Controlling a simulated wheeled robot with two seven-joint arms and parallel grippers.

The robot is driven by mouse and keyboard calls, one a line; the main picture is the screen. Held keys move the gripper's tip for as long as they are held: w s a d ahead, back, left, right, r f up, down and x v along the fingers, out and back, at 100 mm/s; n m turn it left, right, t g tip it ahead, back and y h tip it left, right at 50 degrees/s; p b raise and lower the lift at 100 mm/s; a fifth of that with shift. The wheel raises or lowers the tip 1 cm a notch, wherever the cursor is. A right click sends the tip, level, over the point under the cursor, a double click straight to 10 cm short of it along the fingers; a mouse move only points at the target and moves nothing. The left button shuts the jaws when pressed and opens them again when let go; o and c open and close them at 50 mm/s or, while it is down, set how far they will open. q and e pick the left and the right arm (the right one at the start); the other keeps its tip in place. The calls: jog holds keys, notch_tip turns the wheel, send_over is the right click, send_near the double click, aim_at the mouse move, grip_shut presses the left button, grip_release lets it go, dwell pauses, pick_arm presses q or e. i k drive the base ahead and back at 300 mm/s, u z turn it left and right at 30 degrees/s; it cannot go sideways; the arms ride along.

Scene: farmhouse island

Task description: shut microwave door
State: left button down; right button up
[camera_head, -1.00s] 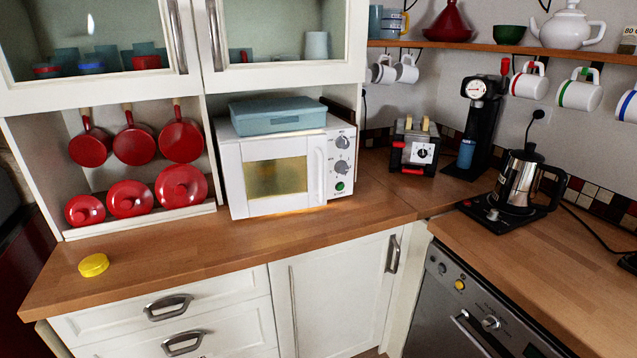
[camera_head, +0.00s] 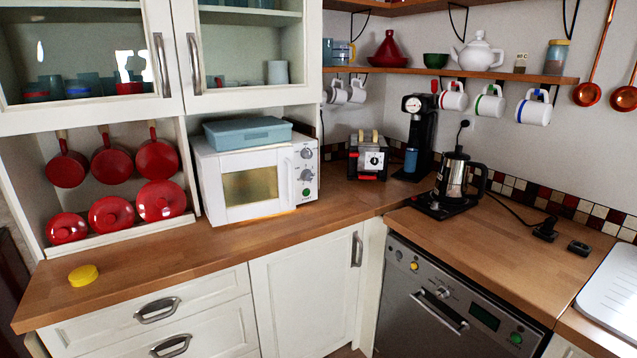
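The white microwave (camera_head: 257,178) stands on the wooden counter, under the glass-fronted cabinets. Its door (camera_head: 249,186) faces me and looks closed or nearly closed; I cannot tell whether a small gap is left. The door has a yellowish window and a white vertical handle (camera_head: 286,184) on its right side. Knobs and a green button sit on the panel to the right of the handle. A blue-grey lidded box (camera_head: 247,133) lies on top of the microwave. Neither of my grippers is in view.
A yellow lid (camera_head: 83,275) lies on the counter at the left. Red pans and lids (camera_head: 110,216) are left of the microwave. A toaster (camera_head: 368,158), a black coffee machine (camera_head: 415,138) and a kettle (camera_head: 454,178) stand to the right. The counter before the microwave is clear.

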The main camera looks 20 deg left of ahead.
aim_at(257, 183)
jog(key=z, duration=0.3)
jog(key=i, duration=1)
jog(key=u, duration=0.2)
